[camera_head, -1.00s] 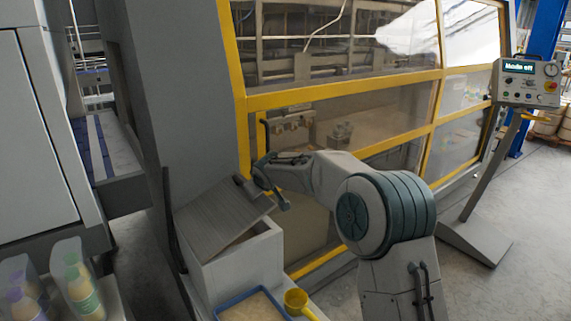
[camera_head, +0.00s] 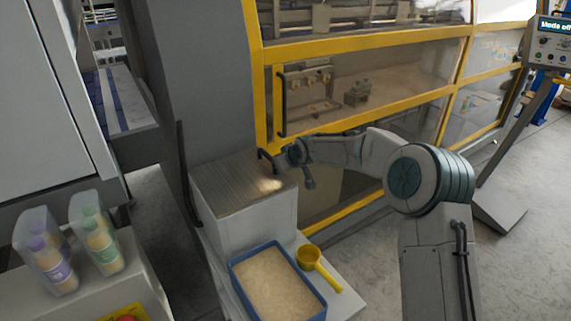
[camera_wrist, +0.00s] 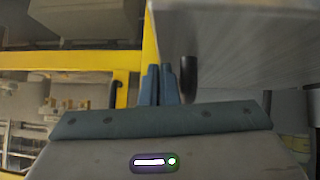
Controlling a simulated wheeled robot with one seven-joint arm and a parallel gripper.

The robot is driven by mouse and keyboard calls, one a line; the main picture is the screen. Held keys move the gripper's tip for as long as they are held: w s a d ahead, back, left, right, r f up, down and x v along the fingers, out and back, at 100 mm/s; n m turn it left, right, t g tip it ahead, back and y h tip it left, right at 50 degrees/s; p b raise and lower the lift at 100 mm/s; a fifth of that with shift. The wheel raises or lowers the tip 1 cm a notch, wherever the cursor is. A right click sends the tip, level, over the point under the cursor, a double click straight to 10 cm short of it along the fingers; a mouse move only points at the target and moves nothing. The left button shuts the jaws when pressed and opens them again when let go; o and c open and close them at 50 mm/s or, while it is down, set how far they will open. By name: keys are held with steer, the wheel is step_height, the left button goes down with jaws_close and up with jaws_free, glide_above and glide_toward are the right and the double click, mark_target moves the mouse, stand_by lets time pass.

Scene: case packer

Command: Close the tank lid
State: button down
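The tank (camera_head: 262,222) is a pale grey box low beside the machine. Its grey lid (camera_head: 228,180) lies flat across the top, with no visible gap along the front edge. My gripper (camera_head: 280,159) is at the lid's right rear corner. In the wrist view, the two blue-grey fingers of my gripper (camera_wrist: 160,85) are together with nothing visible between them. A dark rounded part (camera_wrist: 190,76) stands just right of them, beside a broad pale surface (camera_wrist: 240,45). I cannot tell whether the fingers touch the lid.
A blue-rimmed tray (camera_head: 238,285) of pale granules and a yellow scoop (camera_head: 308,256) sit in front of the tank. The yellow-framed machine guard (camera_head: 262,95) rises behind. Bottles (camera_head: 100,240) stand at left. A control panel (camera_head: 550,42) is at right, with open floor below.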

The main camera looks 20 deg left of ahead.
steer(key=shift+d+f, duration=0.3)
steer(key=shift+f, duration=0.2)
step_height(320, 180, up, 5)
steer(key=shift+w+r+p, duration=0.1)
steer(key=shift+w+p, duration=0.05)
steer(key=shift+p, duration=1)
steer(key=b+v, duration=0.3)
steer(key=v, duration=0.7)
steer(key=s+d+m+g+h, duration=0.1)
steer(key=s+d+m+h, duration=0.2)
steer(key=s+d, duration=0.75)
steer(key=s+d+m+h, duration=0.3)
steer(key=s+d, duration=0.5)
steer(key=d, duration=0.6)
steer(key=s+d+f+m+g, duration=0.1)
steer(key=s+d, duration=0.3)
steer(key=s, duration=0.4)
steer(key=s+d+f+m+g, duration=0.1)
steer(key=s+d+f+m, duration=0.1)
steer(key=s+d, duration=0.3)
steer(key=s+m, duration=0.1)
steer(key=s, duration=0.3)
steer(key=shift+s+d+f+m, duration=0.15)
steer(key=shift+d+f+m, duration=0.05)
steer(key=shift+d+m, duration=0.1)
